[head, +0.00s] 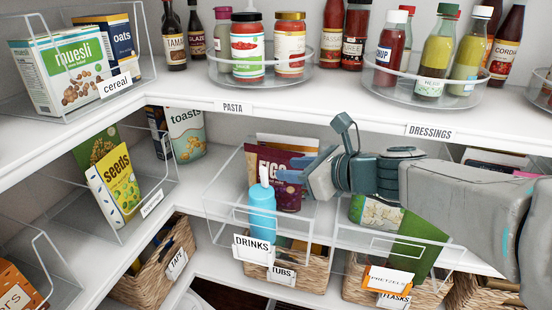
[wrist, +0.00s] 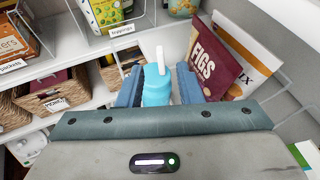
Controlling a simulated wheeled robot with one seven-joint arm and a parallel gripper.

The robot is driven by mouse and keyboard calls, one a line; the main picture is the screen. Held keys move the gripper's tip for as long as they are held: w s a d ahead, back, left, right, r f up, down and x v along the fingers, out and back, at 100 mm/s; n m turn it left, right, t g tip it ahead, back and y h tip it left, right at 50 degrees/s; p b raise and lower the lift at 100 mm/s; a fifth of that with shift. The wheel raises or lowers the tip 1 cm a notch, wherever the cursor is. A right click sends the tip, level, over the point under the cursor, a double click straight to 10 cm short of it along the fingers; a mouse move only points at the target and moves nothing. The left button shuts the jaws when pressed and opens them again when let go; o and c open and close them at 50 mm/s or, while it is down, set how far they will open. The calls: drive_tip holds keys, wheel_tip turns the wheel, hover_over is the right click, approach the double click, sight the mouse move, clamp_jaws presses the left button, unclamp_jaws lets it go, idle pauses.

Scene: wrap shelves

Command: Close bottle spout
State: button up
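A blue bottle (head: 262,212) stands upright in the clear bin labelled DRINKS. Its white spout (head: 265,176) sticks up from the top. In the wrist view the bottle (wrist: 157,88) shows between my two blue fingers, with the spout (wrist: 160,60) pointing up past them. My gripper (head: 283,175) reaches in from the right at the height of the bottle's top. In the wrist view my gripper (wrist: 158,82) has its fingers spread, one on each side of the bottle. I cannot tell whether either finger touches it.
A FIGS bag (head: 288,168) stands behind the bottle in the same bin, close to my right finger in the wrist view. The upper shelf (head: 330,118) runs above my gripper. A DRINKS label (head: 252,247) hangs on the bin's front.

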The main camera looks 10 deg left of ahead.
sight(264, 168)
drive_tip(key=x, duration=0.9)
drive_tip(key=shift+w+a+f+b, duration=0.1)
drive_tip(key=shift+a+b, duration=0.05)
drive_tip(key=shift+b, duration=0.25)
clamp_jaws()
